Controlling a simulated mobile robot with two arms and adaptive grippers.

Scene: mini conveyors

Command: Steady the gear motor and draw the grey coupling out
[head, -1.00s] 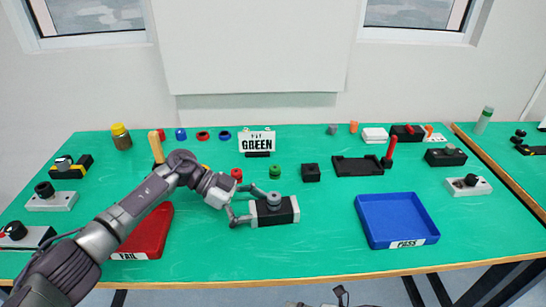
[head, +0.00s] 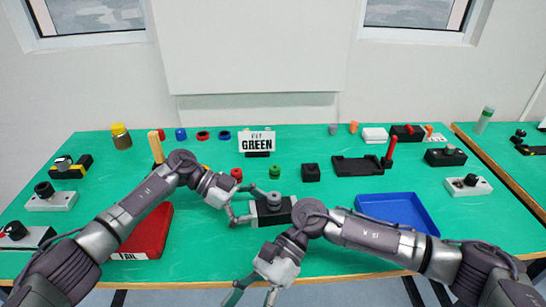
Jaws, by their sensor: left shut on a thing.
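The gear motor (head: 270,219), a dark block with a pale end plate at its left, lies on the green table near the front middle. The grey coupling (head: 273,197), a short round piece, stands on its top. My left gripper (head: 256,207) is shut on the gear motor at its left end, one finger behind and one in front. My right gripper (head: 253,297) hangs at the table's front edge, fingers spread and pointing down, with nothing seen between them.
A red FAIL tray (head: 150,234) is partly behind my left arm, and a blue PASS tray (head: 412,203) partly behind my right arm. A GREEN sign (head: 257,142), a green ring (head: 275,171) and a black block (head: 311,173) stand behind the motor.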

